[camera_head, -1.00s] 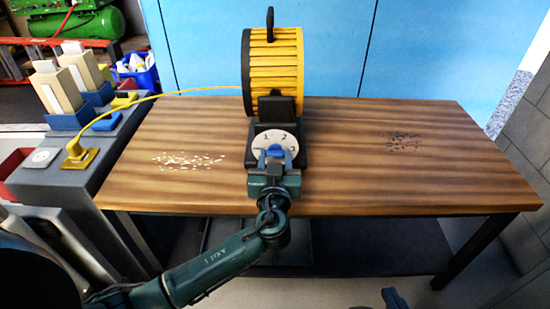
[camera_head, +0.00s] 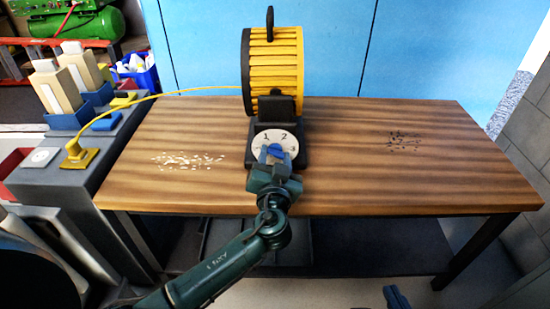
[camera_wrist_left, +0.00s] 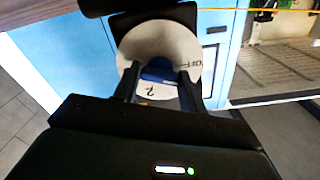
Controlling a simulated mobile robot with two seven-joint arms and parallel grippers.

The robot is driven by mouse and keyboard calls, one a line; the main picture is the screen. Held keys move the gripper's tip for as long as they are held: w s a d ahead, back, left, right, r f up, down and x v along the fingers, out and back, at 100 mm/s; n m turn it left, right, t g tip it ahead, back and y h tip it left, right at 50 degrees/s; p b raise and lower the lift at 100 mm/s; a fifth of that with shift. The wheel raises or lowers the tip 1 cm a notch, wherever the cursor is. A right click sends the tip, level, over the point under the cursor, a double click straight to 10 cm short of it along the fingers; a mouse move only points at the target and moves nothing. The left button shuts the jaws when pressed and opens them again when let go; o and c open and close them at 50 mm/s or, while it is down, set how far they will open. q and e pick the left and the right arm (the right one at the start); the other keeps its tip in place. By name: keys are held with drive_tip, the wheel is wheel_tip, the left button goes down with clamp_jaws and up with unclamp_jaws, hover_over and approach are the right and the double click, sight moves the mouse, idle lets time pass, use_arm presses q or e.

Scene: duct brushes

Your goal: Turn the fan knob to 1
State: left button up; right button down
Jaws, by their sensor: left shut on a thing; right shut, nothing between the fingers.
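The fan (camera_head: 273,70) is a yellow slatted drum on a dark base at the back middle of the table. A white round dial (camera_head: 259,144) with the numbers 1, 2 and 3 is on its front. My left gripper (camera_head: 273,158) is shut on the blue fan knob (camera_head: 275,149) at the dial's middle. In the left wrist view the knob (camera_wrist_left: 158,71) sits between the two fingers, with OFF and another mark on the dial (camera_wrist_left: 150,42). Which mark the knob points to is unclear. My right gripper (camera_head: 396,298) is shut and empty at the bottom edge, mostly out of frame.
The wooden table (camera_head: 350,170) has pale scraps (camera_head: 188,160) at left and dark bits (camera_head: 405,141) at right. A yellow cord (camera_head: 170,93) runs from the fan to a yellow plug (camera_head: 75,149) on the grey unit at left. The table's right side is largely clear.

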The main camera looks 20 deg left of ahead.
use_arm(q)
drive_tip(key=m, duration=0.3)
drive_tip(key=shift+m, duration=0.3)
drive_tip(key=shift+m+p, duration=0.65)
drive_tip(key=shift+m, duration=1.25)
drive_tip(key=o, duration=1)
